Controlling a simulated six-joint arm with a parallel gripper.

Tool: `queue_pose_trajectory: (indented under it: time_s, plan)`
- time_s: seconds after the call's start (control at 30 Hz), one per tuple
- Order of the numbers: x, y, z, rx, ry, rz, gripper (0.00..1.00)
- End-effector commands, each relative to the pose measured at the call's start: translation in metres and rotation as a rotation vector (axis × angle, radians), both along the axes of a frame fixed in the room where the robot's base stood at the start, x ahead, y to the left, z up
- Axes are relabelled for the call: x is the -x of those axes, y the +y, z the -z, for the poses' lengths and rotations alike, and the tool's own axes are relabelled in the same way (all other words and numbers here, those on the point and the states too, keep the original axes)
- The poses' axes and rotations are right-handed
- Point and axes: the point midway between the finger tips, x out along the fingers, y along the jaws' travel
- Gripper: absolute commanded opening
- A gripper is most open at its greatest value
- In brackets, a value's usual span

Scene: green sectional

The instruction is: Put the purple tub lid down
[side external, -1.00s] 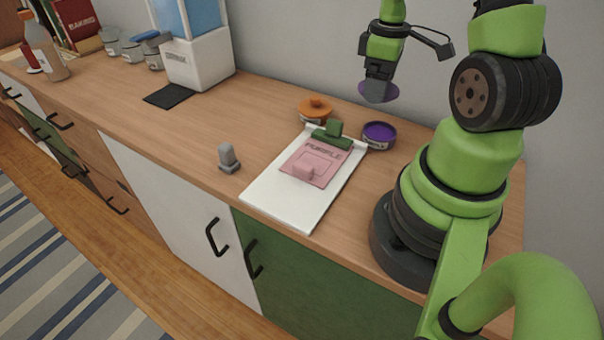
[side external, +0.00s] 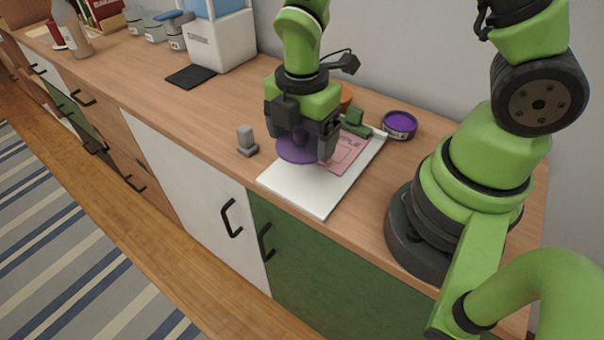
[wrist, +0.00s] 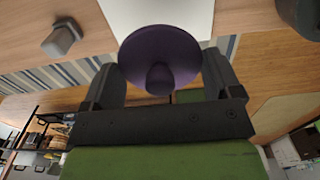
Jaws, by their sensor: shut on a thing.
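The purple tub lid (side external: 294,152) is a round disc with a knob. My gripper (side external: 302,140) is shut on it by the knob, above the front left part of the white clipboard (side external: 300,194). In the wrist view the lid (wrist: 160,52) fills the space between the fingers of my gripper (wrist: 162,80). I cannot tell whether the lid touches the board. The open purple tub (side external: 399,124) stands on the counter behind and right of the clipboard. The pink sheet (side external: 346,155) on the clipboard is partly hidden by my gripper.
A grey knob-like piece (side external: 246,141) stands just left of the clipboard; it also shows in the wrist view (wrist: 62,38). An orange lidded tub (side external: 346,94) is mostly hidden behind my gripper. The green clip (side external: 355,122) rises from the board's far end. Wooden counter (side external: 205,112) is clear farther left.

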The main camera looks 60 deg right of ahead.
Motion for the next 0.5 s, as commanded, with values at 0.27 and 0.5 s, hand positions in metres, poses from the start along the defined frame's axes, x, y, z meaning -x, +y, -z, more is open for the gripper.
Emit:
queue_pose_trajectory:
  time_s: [0.27,0.5]
  plan:
    - [0.001,0.000,0.040,0.000,0.004,0.004,0.62]
    - [0.001,-0.001,0.066,0.003,0.005,0.002,0.62]
